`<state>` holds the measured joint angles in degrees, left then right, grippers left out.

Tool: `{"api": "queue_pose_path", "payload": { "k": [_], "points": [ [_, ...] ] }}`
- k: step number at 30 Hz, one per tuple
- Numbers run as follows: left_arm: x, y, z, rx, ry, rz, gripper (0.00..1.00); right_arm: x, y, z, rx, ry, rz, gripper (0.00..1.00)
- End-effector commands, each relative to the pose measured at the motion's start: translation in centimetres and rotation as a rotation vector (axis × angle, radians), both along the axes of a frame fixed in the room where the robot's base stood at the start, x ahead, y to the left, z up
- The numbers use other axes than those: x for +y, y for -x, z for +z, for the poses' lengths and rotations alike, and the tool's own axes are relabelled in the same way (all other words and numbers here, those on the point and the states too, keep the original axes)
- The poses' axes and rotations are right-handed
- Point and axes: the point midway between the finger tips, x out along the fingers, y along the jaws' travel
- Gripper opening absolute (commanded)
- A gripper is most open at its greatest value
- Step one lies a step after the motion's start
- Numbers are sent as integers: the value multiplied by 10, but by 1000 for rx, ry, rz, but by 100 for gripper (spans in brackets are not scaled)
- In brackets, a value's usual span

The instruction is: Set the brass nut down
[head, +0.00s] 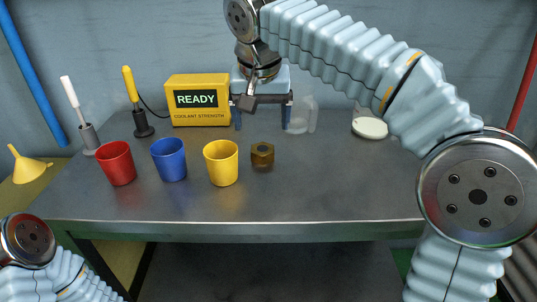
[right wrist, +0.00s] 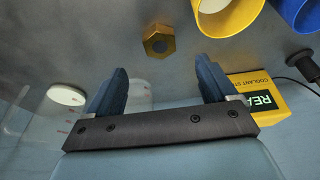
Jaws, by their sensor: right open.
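The brass nut (head: 262,155) rests on the grey cart top, just right of the yellow cup. It also shows in the right wrist view (right wrist: 158,41), beyond the fingertips and apart from them. My right gripper (head: 262,122) is open and empty, with its blue fingers spread, behind the nut in the head view. Its fingers also show in the right wrist view (right wrist: 161,73) with nothing between them. My left gripper is out of view; only part of my left arm shows at the lower left.
Red (head: 116,163), blue (head: 169,159) and yellow (head: 221,163) cups stand left of the nut. Behind are a yellow READY box (head: 197,118), a clear container (head: 301,115) and a white round dish (head: 369,127). The cart top right of the nut is clear.

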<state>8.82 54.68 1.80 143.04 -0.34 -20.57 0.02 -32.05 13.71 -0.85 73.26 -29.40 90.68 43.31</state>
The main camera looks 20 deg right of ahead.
Motion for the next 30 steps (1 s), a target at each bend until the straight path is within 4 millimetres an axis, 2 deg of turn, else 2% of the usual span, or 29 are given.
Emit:
{"api": "queue_pose_path", "payload": {
  "k": [1, 3, 11, 18, 27, 28, 30],
  "points": [
    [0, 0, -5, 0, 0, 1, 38, -2, -3, -13, 2, 1, -2, 85],
    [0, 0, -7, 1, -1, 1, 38, -2, -6, -25, 2, 1, -1, 85],
    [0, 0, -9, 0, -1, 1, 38, -5, -14, -48, 2, 0, -1, 85],
    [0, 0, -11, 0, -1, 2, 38, -10, -26, -83, 4, 1, -1, 85],
    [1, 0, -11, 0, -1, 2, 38, -10, -29, -91, 2, -1, 0, 85],
    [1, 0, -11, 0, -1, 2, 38, -10, -29, -90, 2, -1, 0, 84],
    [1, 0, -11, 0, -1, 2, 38, -10, -29, -90, 2, -1, 0, 73]
  ]
}}
